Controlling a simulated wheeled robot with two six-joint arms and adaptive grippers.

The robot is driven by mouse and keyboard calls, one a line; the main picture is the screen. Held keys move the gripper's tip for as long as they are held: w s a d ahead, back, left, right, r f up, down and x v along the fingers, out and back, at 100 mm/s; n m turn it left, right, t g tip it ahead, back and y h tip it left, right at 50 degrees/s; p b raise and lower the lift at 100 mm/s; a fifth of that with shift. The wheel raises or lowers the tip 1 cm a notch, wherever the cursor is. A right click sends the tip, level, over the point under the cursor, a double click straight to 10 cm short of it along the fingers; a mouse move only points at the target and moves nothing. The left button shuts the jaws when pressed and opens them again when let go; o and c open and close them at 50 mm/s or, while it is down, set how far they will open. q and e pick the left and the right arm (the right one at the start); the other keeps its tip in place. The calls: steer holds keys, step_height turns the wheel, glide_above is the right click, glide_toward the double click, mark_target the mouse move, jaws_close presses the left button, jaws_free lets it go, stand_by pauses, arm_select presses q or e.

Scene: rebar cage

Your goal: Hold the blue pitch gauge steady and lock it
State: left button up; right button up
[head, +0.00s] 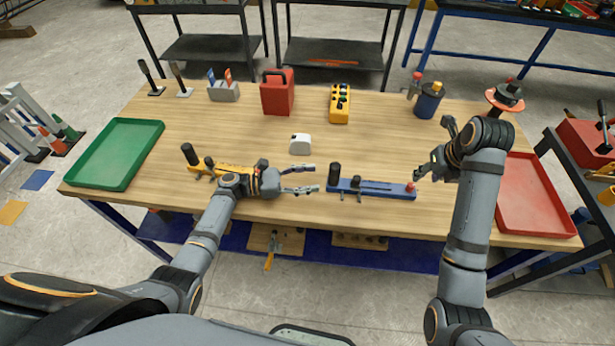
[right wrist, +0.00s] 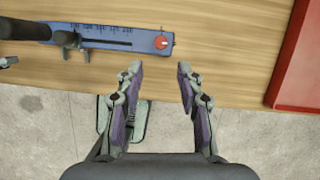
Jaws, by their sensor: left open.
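The blue pitch gauge (head: 385,190) lies flat near the front edge of the table. It has a black upright handle (head: 334,174) at its left end, a slot along its top and a red knob (head: 410,187) at its right end. My left gripper (head: 314,178) is open and empty just left of the black handle, not touching it. My right gripper (right wrist: 159,69) is open and empty. In the right wrist view the gauge's scale (right wrist: 105,30) and red knob (right wrist: 161,42) show just beyond its fingertips, with a gap between.
A yellow gauge (head: 205,166) lies behind my left wrist. A green tray (head: 115,152) is at the left, a red tray (head: 535,200) at the right. A white block (head: 300,144), red case (head: 277,92) and yellow box (head: 339,104) stand farther back. The table's middle is mostly clear.

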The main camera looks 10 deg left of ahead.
mark_target(334, 174)
arm_select(q)
steer(key=x, duration=0.7)
steer(key=shift+w+d, duration=0.2)
